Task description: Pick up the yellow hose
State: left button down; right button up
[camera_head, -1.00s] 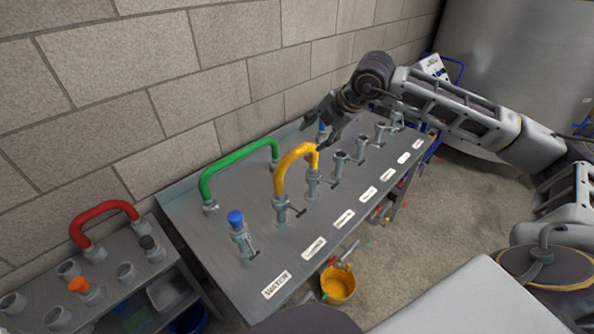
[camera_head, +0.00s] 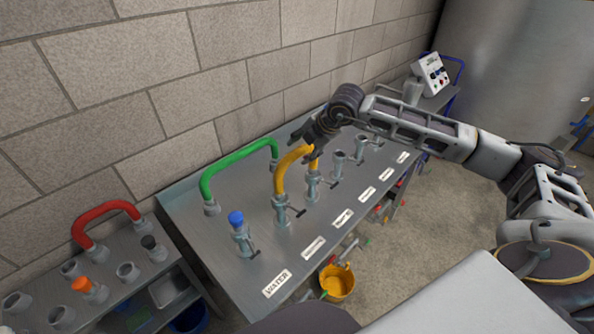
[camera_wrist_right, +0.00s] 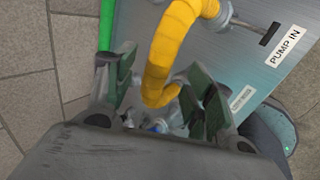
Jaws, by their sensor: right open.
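The yellow hose (camera_head: 283,170) is an upright arch joining two valve fittings on the metal bench (camera_head: 207,254). My right gripper (camera_head: 309,149) is open at the top right of the arch, with the arm coming in from the right. In the right wrist view the yellow hose (camera_wrist_right: 167,50) runs down between the two open fingers (camera_wrist_right: 160,92). I cannot tell whether either finger touches it. My left gripper is not in view.
A green hose (camera_head: 238,166) arches behind and left of the yellow one. A blue-capped fitting (camera_head: 236,218) stands in front. A red hose (camera_head: 103,207) is on a lower bench at left. A yellow bucket (camera_head: 338,284) is on the floor.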

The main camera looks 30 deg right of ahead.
aim_at(298, 151)
jog(key=shift+w, duration=0.1)
jog(key=shift+p+x, duration=0.7)
jog(key=shift+x, duration=1.8)
jog(key=c, duration=1.1)
jog(key=shift+r, duration=0.15)
jog(key=shift+r+b, duration=0.7)
jog(key=shift+r, duration=4.2)
